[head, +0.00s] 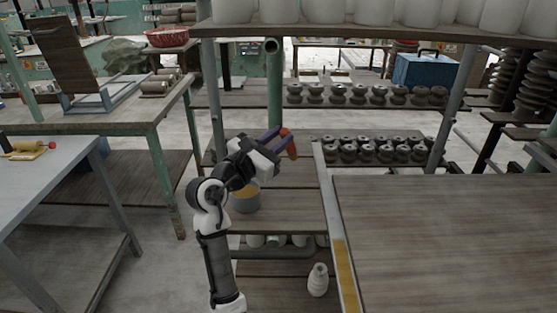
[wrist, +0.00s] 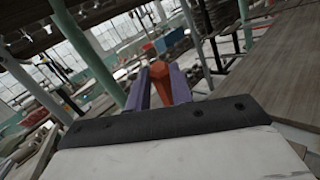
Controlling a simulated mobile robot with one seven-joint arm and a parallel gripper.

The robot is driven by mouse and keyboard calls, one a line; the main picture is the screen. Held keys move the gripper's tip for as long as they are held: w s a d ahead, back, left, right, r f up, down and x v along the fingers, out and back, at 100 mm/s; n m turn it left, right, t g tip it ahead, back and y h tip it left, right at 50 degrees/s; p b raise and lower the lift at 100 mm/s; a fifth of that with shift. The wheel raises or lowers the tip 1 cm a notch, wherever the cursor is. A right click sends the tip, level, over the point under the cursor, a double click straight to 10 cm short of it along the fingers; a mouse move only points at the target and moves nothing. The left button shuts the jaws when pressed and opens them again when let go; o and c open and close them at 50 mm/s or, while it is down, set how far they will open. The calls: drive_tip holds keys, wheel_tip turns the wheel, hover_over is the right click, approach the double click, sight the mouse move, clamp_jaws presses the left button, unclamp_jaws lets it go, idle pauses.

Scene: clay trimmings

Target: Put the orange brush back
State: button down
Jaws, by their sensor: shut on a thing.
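The orange brush (head: 292,148) is held between the purple fingers of my gripper (head: 279,135), near the middle of the head view. It hangs tilted below the fingertips. In the wrist view the brush (wrist: 160,74) shows as an orange end between the two fingers of my gripper (wrist: 163,82). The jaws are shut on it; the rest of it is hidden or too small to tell. My gripper is in the air, left of the wooden tabletop (head: 450,230) and in front of the low shelves.
A bucket (head: 245,198) stands on the low shelf under my arm. A white bottle (head: 318,280) stands lower down. Rows of dark insulators (head: 375,150) sit behind. A green post (head: 274,90) rises close behind my gripper. The tabletop at right is clear.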

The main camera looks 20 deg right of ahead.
drive_tip(key=shift+f, duration=2.95)
drive_tip(key=c, duration=1.2)
unclamp_jaws()
drive_tip(key=shift+c, duration=0.2)
drive_tip(key=b+v, duration=0.2)
drive_tip(key=v, duration=1)
